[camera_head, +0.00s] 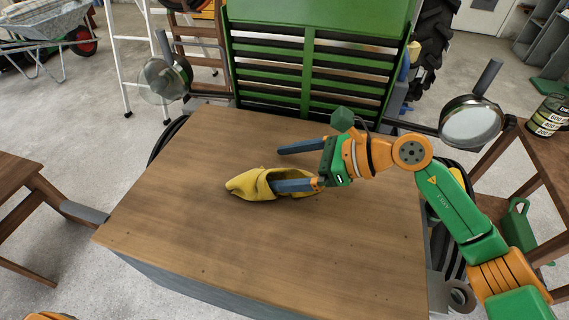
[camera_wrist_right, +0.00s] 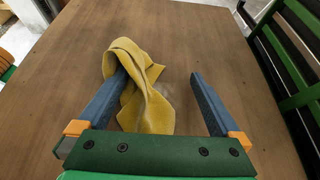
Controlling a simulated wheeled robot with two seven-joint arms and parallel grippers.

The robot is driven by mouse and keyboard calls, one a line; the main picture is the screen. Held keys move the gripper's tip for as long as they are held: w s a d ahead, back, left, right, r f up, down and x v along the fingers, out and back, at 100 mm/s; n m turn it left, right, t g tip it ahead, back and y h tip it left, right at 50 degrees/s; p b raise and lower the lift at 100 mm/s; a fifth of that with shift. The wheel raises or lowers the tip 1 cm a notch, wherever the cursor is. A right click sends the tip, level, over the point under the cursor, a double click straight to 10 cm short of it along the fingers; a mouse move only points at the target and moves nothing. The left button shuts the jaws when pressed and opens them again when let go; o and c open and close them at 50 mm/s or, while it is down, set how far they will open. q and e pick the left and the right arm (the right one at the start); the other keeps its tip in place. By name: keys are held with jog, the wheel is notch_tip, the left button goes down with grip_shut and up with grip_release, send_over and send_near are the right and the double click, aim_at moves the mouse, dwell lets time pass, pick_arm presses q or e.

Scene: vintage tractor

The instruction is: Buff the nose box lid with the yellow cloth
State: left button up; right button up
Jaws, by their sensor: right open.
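The nose box lid (camera_head: 190,235) is a flat brown wooden top that fills the middle of the head view. The yellow cloth (camera_head: 250,184) lies crumpled on it near the centre. My right gripper (camera_head: 277,168) is open over the lid. One of its blue-grey fingers reaches into the cloth's folds, and the other is clear of the cloth on the far side. In the right wrist view, the cloth (camera_wrist_right: 147,95) loops over the left finger of the gripper (camera_wrist_right: 160,73) and hangs partly between the fingers. My left gripper is not in view.
A green slatted grille (camera_head: 310,55) stands at the lid's far edge. Round lamps flank it, one left (camera_head: 160,80) and one right (camera_head: 470,122). A wooden table with a can (camera_head: 548,115) is at right, another wooden piece (camera_head: 22,185) at left. Most of the lid is bare.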

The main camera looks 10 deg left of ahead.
jog(key=shift+f, duration=0.4)
jog(key=shift+r, duration=0.15)
jog(key=shift+c, duration=0.9)
grip_shut()
